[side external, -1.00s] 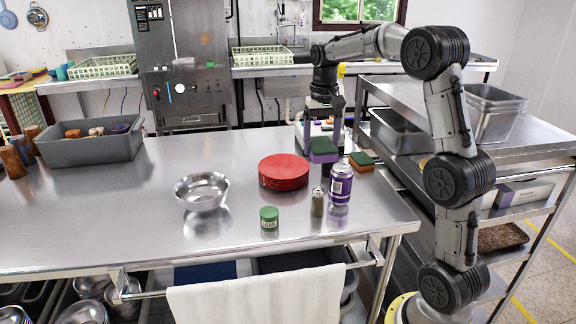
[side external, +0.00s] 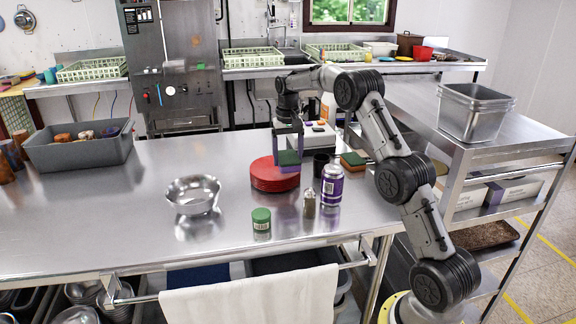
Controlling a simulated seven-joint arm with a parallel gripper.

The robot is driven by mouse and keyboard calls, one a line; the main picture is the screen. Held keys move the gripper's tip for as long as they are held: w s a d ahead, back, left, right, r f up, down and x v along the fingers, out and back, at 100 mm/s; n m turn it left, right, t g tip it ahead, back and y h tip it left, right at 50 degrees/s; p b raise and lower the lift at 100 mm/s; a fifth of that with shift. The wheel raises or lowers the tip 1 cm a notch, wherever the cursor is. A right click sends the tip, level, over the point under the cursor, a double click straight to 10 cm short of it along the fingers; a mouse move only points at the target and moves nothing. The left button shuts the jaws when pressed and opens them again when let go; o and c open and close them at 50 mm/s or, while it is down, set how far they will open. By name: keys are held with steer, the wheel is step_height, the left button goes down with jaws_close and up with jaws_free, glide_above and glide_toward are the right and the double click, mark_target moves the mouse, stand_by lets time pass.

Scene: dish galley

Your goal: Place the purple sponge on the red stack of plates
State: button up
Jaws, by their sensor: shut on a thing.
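The purple sponge (side external: 289,169), with a green top face, is held between the fingers of my gripper (side external: 289,153). My gripper points down and is shut on it. The red stack of plates (side external: 268,182) stands on the steel table. The sponge shows in front of the right edge of the red stack, near its top. I cannot tell from this view whether the sponge touches the plates.
A purple-and-white can (side external: 332,186), a small shaker (side external: 309,205) and a green-lidded jar (side external: 261,224) stand in front of the stack. A metal bowl (side external: 193,194) is to the left. A dark cup (side external: 321,164) and an orange-green sponge (side external: 354,161) are to the right.

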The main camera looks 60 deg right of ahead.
mark_target(288, 157)
steer(key=shift+f, duration=1.5)
steer(key=shift+f, duration=0.15)
steer(key=o, duration=1.2)
steer(key=shift+c, duration=0.2)
